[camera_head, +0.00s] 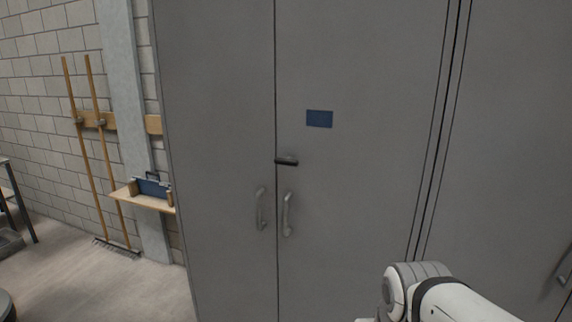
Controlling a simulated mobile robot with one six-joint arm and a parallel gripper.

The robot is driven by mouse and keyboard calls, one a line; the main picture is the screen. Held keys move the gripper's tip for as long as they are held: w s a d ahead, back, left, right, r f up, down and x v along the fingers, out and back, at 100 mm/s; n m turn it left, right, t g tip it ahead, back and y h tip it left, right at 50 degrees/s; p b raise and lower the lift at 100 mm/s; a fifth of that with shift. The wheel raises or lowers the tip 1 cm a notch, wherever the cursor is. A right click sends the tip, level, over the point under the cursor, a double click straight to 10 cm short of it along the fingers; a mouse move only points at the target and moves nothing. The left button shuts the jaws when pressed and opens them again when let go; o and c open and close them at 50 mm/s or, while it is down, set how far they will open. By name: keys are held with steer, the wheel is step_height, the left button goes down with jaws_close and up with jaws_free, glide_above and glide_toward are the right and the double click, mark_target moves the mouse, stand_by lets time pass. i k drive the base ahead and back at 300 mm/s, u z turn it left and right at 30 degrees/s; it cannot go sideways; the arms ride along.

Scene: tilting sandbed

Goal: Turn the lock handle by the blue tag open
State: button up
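A blue tag (319,119) is fixed on the right door of a tall grey cabinet (215,90). Below it and to the left, a short black lock handle (286,161) lies about level at the seam between the two doors. Two curved pull handles flank the seam lower down, the left one (262,208) and the right one (288,214). Both doors look shut. Part of my white and grey arm shows at the bottom right, well apart from the lock handle. My gripper is not in view.
Another grey cabinet (515,130) stands at the right with its own pull handle (563,274). A small wooden shelf (143,199) holds a blue toolbox (152,187). Long-handled tools (84,150) lean at the brick wall. Floor (120,285) at the lower left is clear.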

mark_target(288, 161)
steer(key=z, duration=0.05)
steer(key=i, duration=0.9)
steer(key=u, duration=0.05)
